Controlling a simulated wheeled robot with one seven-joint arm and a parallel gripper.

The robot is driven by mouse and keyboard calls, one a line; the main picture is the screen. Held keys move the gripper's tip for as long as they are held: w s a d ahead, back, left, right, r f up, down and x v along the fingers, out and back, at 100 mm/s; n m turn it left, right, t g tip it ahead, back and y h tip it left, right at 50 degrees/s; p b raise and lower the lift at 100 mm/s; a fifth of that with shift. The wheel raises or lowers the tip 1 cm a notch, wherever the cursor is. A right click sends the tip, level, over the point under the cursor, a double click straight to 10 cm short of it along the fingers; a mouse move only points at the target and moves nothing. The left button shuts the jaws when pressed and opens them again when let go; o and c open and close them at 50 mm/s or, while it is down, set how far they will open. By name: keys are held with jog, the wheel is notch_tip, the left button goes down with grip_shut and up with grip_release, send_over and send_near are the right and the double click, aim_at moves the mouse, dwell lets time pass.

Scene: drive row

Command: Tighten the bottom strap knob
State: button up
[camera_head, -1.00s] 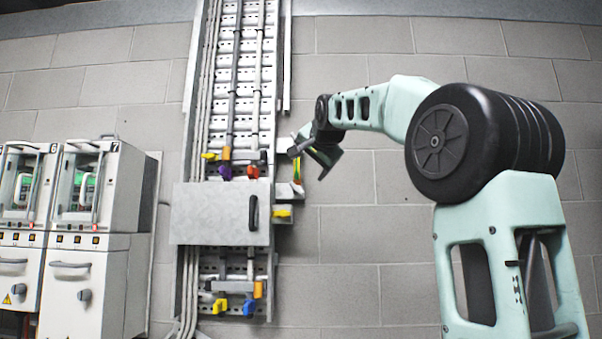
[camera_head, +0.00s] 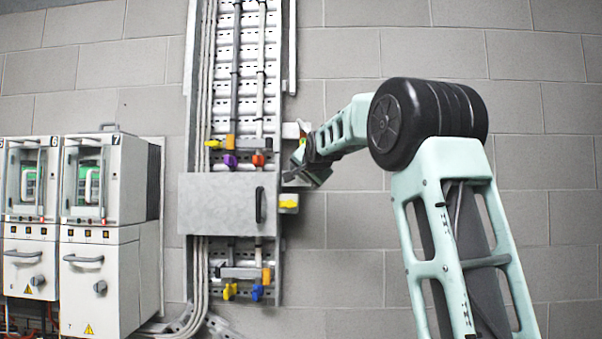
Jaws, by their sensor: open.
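A vertical ladder of cable tray (camera_head: 246,60) on the wall carries cables, with strap bars and coloured knobs. Below a grey cover box (camera_head: 215,203) are a yellow knob (camera_head: 229,291), a blue knob (camera_head: 257,292) and an orange knob (camera_head: 266,276). Another yellow knob (camera_head: 288,204) sits on a small bracket right of the box. I cannot tell which one is the bottom strap knob. My gripper (camera_head: 289,174) is open, small and partly hidden by its own wrist. It is just above the bracket's yellow knob, near the box's upper right corner. Contact cannot be made out.
Yellow (camera_head: 212,143), purple (camera_head: 231,161) and red (camera_head: 258,159) knobs sit above the box. The box has a dark handle (camera_head: 260,205). Cabinets (camera_head: 105,240) stand at left. Cables (camera_head: 200,270) run down the ladder's left side. The wall to the right is bare.

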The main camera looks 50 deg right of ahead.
aim_at(301, 180)
jog(key=p+x, duration=0.1)
jog(key=x, duration=0.3)
jog(key=shift+w+d+r+p, duration=0.1)
jog(key=shift+p, duration=0.3)
jog(key=shift+w+d+f, duration=0.25)
jog(key=shift+w+f, duration=0.05)
jog(key=shift+w, duration=0.15)
